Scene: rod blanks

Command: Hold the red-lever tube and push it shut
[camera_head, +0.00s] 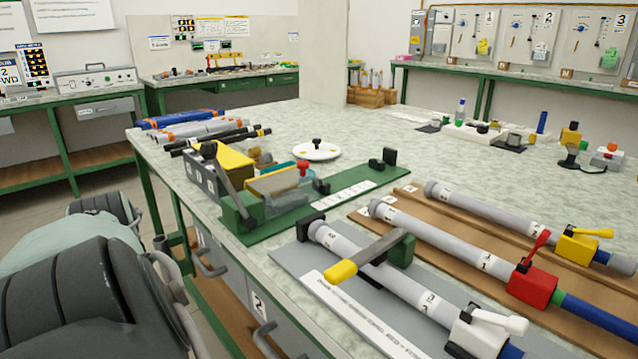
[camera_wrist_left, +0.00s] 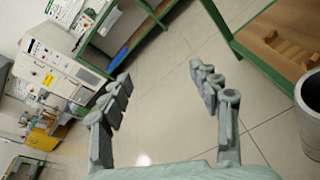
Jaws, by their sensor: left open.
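The red-lever tube is a long grey pipe (camera_head: 450,238) with a red valve block (camera_head: 533,281) and a blue end section (camera_head: 600,318). It lies on a brown board on the table at the right in the head view. Its red lever (camera_head: 540,243) sticks up at a slant from the block. My left gripper (camera_wrist_left: 163,85) is open and empty in the left wrist view, with floor beyond its fingers. No tube shows there. My left arm is at the lower left of the head view, off the table's edge, well apart from the tube. My right gripper is not seen.
A yellow-lever tube (camera_head: 500,212) lies behind it. A white-lever tube (camera_head: 395,282) lies in front on a grey mat, with a yellow-handled clamp (camera_head: 368,258) across it. A green fixture base (camera_head: 345,205) stands left. A bin (camera_wrist_left: 311,110) stands right in the wrist view.

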